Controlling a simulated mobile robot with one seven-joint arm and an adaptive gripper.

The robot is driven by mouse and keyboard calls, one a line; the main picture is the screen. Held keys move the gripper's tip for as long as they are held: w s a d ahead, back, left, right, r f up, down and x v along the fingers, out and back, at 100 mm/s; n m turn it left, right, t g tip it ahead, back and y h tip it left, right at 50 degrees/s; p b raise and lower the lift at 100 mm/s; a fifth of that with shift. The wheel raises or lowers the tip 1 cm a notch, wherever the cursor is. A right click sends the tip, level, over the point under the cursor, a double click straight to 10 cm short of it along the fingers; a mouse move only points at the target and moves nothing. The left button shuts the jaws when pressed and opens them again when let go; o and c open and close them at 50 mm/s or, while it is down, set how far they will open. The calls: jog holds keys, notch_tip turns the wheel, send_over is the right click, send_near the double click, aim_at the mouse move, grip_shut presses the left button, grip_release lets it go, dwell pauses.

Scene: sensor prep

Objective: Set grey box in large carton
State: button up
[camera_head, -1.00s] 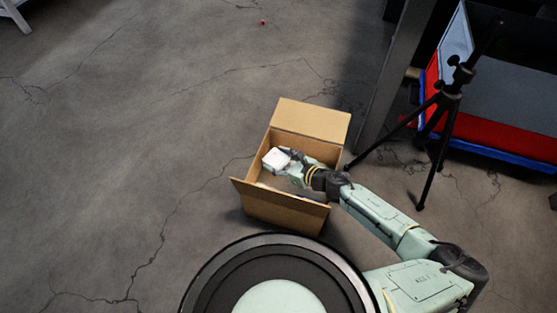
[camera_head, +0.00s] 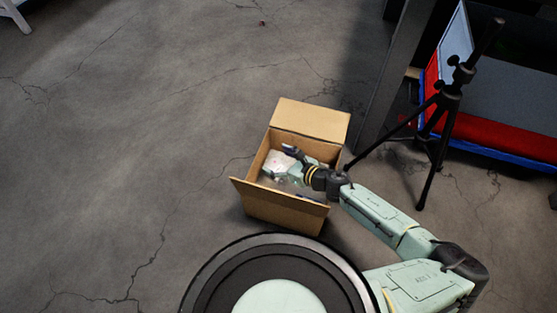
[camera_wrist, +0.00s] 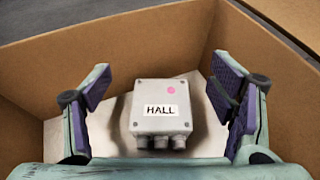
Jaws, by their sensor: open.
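The grey box (camera_wrist: 160,114), labelled HALL with a pink dot, is inside the large carton (camera_wrist: 45,64) in the wrist view. It lies below and between my gripper's (camera_wrist: 160,108) spread fingers, with a gap on both sides. In the head view the box (camera_head: 277,162) shows pale inside the open carton (camera_head: 283,212), near its left wall. My gripper (camera_head: 284,163) reaches into the carton from the right, over the box, and partly hides it. The fingers are open and hold nothing.
The carton's flaps (camera_head: 311,119) are folded outward. A black tripod (camera_head: 440,125) stands to the right, near a red and blue platform (camera_head: 500,128). A dark post stands behind the carton. The floor to the left is clear.

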jog(key=p+v, duration=0.2)
jog(key=v, duration=1)
jog(key=shift+r, duration=0.35)
